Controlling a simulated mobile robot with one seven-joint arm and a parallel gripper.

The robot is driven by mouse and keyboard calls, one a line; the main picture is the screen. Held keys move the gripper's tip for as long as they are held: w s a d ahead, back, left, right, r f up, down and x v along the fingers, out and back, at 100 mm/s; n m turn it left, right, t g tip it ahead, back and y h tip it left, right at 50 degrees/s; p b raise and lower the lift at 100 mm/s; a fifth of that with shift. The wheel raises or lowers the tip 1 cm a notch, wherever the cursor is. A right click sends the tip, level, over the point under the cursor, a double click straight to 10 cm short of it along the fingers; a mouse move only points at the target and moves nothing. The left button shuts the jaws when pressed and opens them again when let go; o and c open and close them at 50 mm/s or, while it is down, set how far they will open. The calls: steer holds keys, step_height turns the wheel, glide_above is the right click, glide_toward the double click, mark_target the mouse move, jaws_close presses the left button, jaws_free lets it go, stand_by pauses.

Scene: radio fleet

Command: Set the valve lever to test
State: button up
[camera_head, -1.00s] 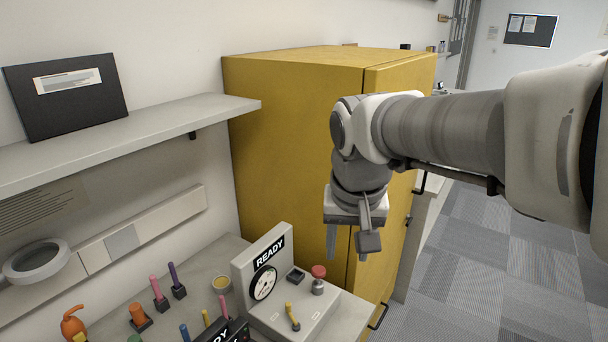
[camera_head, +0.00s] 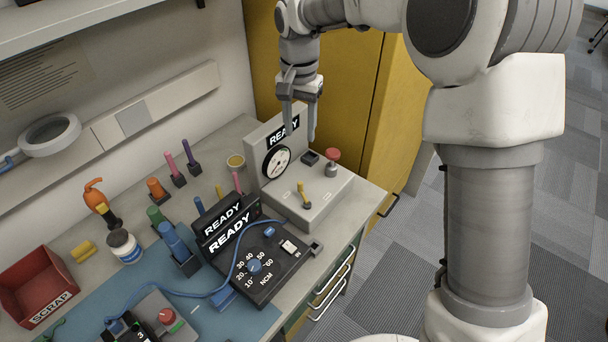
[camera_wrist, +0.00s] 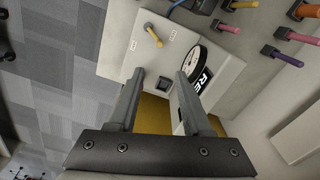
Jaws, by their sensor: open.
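The yellow valve lever (camera_head: 303,194) stands on the sloped top of a pale grey box (camera_head: 318,207) with a round gauge (camera_head: 277,162) and a READY sign. In the wrist view the lever (camera_wrist: 153,35) lies beyond my fingertips, a little left of the gap. The markings around it are too small to read. My gripper (camera_head: 300,136) is open and empty, pointing down above the back of the box, beside the READY sign. In the wrist view my gripper's fingers (camera_wrist: 159,77) are spread apart, and nothing is between them.
A red knob (camera_head: 332,156) and a dark square button (camera_head: 310,157) sit on the same box. A black READY device (camera_head: 257,275) with a dial and blue cable stands in front. A yellow cabinet (camera_head: 345,90) rises behind. Several coloured-handled tools stand to the left.

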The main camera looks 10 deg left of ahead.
mark_target(301, 182)
step_height(301, 182, down, 17)
steer(key=shift+r, duration=0.1)
stand_by(0.3)
jaws_close()
stand_by(0.3)
